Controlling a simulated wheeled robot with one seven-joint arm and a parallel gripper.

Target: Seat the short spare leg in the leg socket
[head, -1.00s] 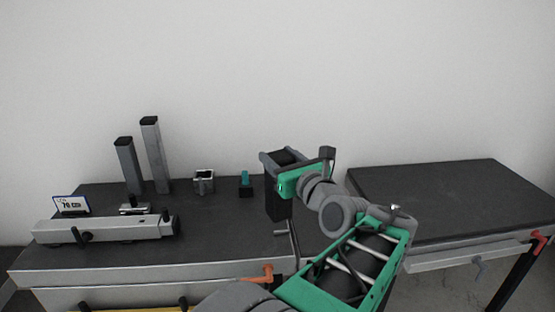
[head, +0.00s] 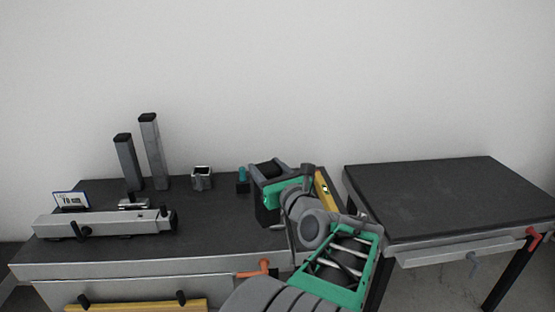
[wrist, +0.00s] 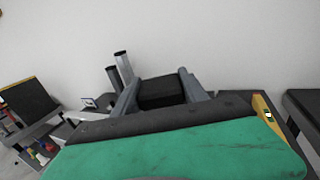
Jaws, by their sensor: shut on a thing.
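My gripper (head: 268,172) is over the dark bench top, right of its middle. Its grey fingers are shut on a black-topped block (wrist: 161,92), which shows between them in the wrist view. The block's lower part is hidden, so I cannot tell whether it is the short spare leg. A small open-topped square metal holder (head: 202,178), which looks like the leg socket, stands on the bench left of my gripper, apart from it. Two grey legs with black caps stand upright farther left, a shorter one (head: 127,163) and a taller one (head: 153,152).
A teal-topped black piece (head: 242,180) stands between the holder and my gripper. A grey bar with black knobs (head: 105,223) and a small display card (head: 71,200) are at left. A yellow level (head: 322,188) is behind my arm. The right table (head: 450,195) is bare.

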